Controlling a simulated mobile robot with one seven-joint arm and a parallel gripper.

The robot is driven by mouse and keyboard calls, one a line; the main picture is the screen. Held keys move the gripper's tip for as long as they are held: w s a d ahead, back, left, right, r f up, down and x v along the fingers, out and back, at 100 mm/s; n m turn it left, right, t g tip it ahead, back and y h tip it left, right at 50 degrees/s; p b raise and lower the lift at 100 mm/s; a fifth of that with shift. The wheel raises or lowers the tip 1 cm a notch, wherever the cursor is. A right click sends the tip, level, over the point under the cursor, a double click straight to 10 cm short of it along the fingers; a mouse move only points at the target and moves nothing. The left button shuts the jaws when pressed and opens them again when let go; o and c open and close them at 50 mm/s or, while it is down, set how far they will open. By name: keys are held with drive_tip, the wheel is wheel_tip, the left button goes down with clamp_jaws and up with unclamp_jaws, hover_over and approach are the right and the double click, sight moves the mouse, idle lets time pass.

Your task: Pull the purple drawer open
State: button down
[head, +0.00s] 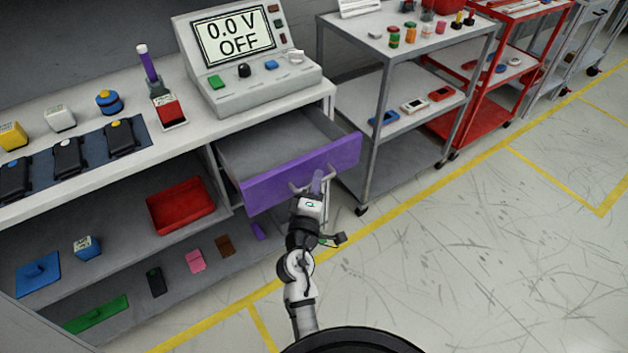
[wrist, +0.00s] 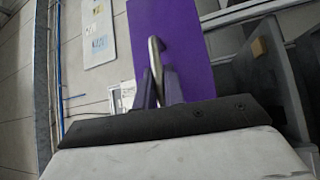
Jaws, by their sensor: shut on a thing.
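The purple drawer (head: 272,188) is pulled out from under the white workbench, and its grey inside shows empty. Its purple front also fills the middle of the wrist view (wrist: 188,40). My gripper (head: 316,184) is at the right part of the drawer front. In the wrist view my gripper (wrist: 163,88) has its two fingers closed around the metal handle (wrist: 154,52). The fingers hide part of the handle.
The workbench (head: 190,133) carries a display box (head: 250,75) reading "0.0 V OFF". A red tray (head: 181,205) sits on the shelf left of the drawer. A grey cart (head: 372,150) stands close to the drawer's right. The floor to the right is clear.

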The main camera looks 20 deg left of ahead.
drive_tip(key=shift+s+d, duration=0.3)
drive_tip(key=shift+d, duration=0.2)
drive_tip(key=c, duration=1.5)
unclamp_jaws()
